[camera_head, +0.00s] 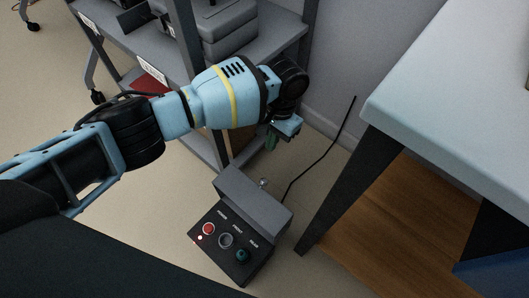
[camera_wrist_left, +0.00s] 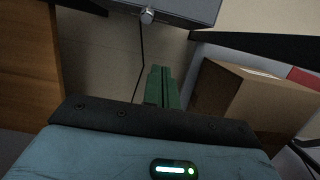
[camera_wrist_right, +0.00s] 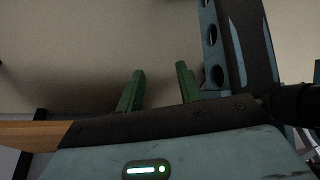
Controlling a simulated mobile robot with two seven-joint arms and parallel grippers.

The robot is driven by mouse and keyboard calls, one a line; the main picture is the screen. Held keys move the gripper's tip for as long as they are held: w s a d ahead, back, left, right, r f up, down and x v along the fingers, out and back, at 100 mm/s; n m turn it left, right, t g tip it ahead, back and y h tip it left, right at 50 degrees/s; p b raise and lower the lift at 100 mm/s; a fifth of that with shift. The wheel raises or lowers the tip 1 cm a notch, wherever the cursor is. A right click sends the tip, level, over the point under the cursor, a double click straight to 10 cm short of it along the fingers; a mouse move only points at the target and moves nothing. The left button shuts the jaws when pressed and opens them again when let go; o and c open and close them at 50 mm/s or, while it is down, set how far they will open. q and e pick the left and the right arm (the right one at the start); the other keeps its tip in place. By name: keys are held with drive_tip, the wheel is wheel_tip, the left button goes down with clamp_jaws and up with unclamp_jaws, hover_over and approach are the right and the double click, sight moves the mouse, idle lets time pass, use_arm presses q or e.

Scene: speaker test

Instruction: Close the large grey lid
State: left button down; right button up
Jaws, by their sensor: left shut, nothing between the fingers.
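The large grey lid (camera_head: 250,204) is on a dark control box (camera_head: 215,262) on the floor, in the lower middle of the head view. The lid is raised at the box's far side, leaving the red, black and green buttons uncovered. A small silver knob (camera_head: 263,183) shows at the lid's far side. The grey lid and knob seem to show at the top of the left wrist view (camera_wrist_left: 190,9). My left gripper (camera_head: 271,142) is shut and empty, above and beyond the lid, apart from it. My right gripper (camera_wrist_right: 160,86) is open and empty, seen only in its wrist view.
A grey shelf rack (camera_head: 265,45) stands behind my left arm. A white-topped table (camera_head: 460,85) with a dark leg (camera_head: 345,192) is at the right. A black cable (camera_head: 325,152) runs from the box towards the wall. A cardboard box (camera_wrist_left: 255,95) shows in the left wrist view.

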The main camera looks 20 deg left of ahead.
sight(255, 201)
use_arm(q)
drive_tip(key=s+a+f+b, duration=0.2)
drive_tip(key=s+f+b, duration=0.2)
drive_tip(key=f, duration=0.5)
drive_tip(key=shift+s+a, duration=0.2)
drive_tip(key=shift+s, duration=0.5)
